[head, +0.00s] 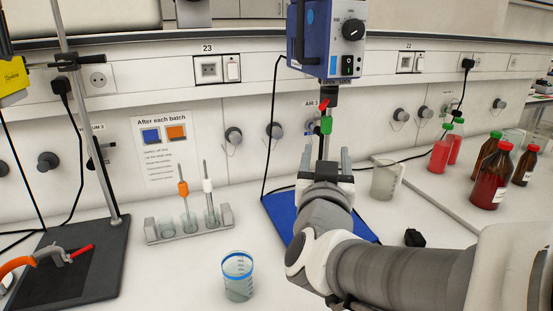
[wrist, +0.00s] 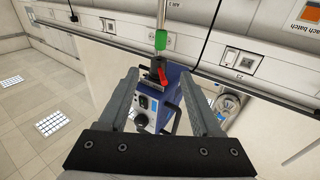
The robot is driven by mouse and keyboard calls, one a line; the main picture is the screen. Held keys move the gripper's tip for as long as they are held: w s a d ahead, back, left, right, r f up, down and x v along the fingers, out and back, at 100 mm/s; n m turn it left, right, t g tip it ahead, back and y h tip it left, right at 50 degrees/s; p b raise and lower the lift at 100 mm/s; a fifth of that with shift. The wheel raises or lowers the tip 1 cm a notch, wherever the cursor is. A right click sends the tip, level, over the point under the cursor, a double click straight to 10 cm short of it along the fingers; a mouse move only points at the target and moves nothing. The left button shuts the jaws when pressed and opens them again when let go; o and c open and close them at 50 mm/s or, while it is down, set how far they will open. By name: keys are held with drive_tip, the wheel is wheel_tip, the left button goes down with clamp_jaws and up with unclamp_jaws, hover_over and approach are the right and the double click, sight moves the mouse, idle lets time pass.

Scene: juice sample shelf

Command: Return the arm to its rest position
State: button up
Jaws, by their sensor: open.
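My arm reaches in from the lower right of the head view, over the bench. My gripper (head: 333,155) is at its far end, above the blue mat (head: 279,217) and below the blue device with a dial (head: 336,40). In the wrist view, the two fingers of my gripper (wrist: 159,82) are spread apart with nothing held between them. My arm hides part of the mat.
A blue-rimmed beaker (head: 238,278) stands left of my arm. A clear beaker (head: 386,180) stands right of my gripper, with a small black object (head: 414,238) nearby. Red bottles (head: 492,175) stand farther right. A stand base (head: 75,265) is at left.

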drive_tip(key=s+a+f+n+g+y+p, duration=0.3)
drive_tip(key=s+f+g+y, duration=0.1)
drive_tip(key=s+g+y, duration=0.2)
drive_tip(key=s+d+f+g+h+p, duration=0.1)
drive_tip(key=s+d+f+g, duration=0.1)
drive_tip(key=s, duration=0.4)
drive_tip(key=s+d+f+g+h+p, duration=0.1)
drive_tip(key=s+d+g, duration=0.3)
drive_tip(key=s, duration=0.3)
drive_tip(key=shift+d+f+m+g, duration=0.3)
drive_tip(key=shift+f+g, duration=0.05)
drive_tip(key=shift+g, duration=0.15)
drive_tip(key=shift+c, duration=1.3)
drive_tip(key=shift+s+a, duration=0.1)
